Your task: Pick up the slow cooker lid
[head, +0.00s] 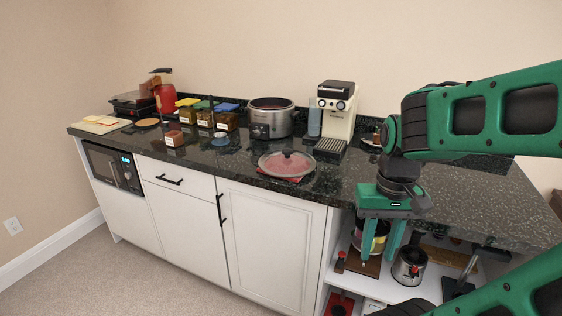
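The slow cooker lid (287,163) lies on the dark stone counter near its front edge. It is a round, see-through lid with a dark knob on top, and a red item shows under it. The slow cooker (270,119), a silver pot with a dark front panel, stands open behind the lid, against the back of the counter. My gripper (378,259) points down to the right of the lid, in front of the counter edge. Its two green fingers are apart, with nothing visibly held between them. A pot on the shelf shows behind them.
A cream coffee machine (337,108) stands right of the cooker. Several jars with coloured lids (206,116) stand to its left. A microwave (113,168) is built in at the far left. A kettle (409,265) sits on the open shelf below. The counter (470,205) is clear at right.

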